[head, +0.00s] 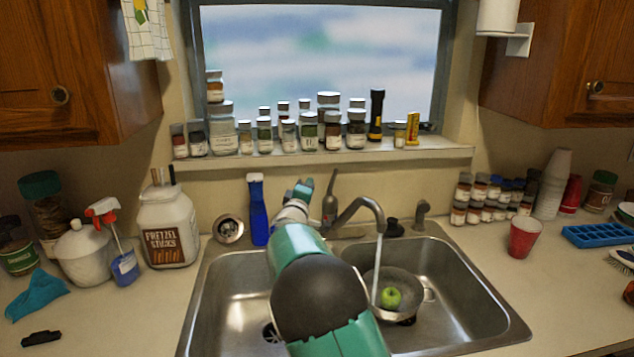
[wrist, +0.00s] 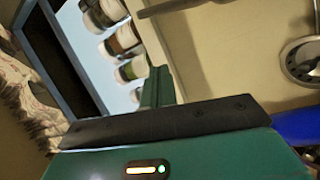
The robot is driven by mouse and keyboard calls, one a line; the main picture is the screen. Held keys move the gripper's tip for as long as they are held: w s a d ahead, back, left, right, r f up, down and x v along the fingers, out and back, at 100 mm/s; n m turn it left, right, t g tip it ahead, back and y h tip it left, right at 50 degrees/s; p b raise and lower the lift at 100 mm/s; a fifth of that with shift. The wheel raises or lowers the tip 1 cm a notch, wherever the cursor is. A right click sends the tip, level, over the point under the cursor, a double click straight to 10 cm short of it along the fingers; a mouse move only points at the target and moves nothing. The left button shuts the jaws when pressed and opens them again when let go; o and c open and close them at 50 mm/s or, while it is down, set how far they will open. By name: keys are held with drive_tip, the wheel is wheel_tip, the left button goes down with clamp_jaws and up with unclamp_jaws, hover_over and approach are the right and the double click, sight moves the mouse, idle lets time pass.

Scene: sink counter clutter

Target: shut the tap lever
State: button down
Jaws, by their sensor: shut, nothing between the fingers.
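The metal tap (head: 364,205) stands behind the sink, its spout arched over the right basin. A stream of water (head: 378,270) runs from it. A thin upright lever (head: 332,181) seems to rise from the grey body beside the spout. My gripper (head: 303,189) is shut and empty, just left of that lever in the head view; I cannot tell whether they touch. My arm hides part of the tap's base. In the wrist view my shut fingers (wrist: 158,88) show, with a dark bar (wrist: 185,6) at the top edge that I cannot identify surely.
A pan (head: 402,313) with a green apple (head: 391,297) sits in the right basin under the stream. A blue bottle (head: 257,208) stands close left of my gripper. Several jars (head: 310,131) line the window sill behind. A metal strainer (head: 228,229) lies at the left.

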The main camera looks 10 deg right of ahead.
sight(333, 180)
drive_tip(key=w+d, duration=0.6)
drive_tip(key=shift+w+d, duration=0.15)
idle(0.8)
drive_tip(key=shift+d, duration=0.1)
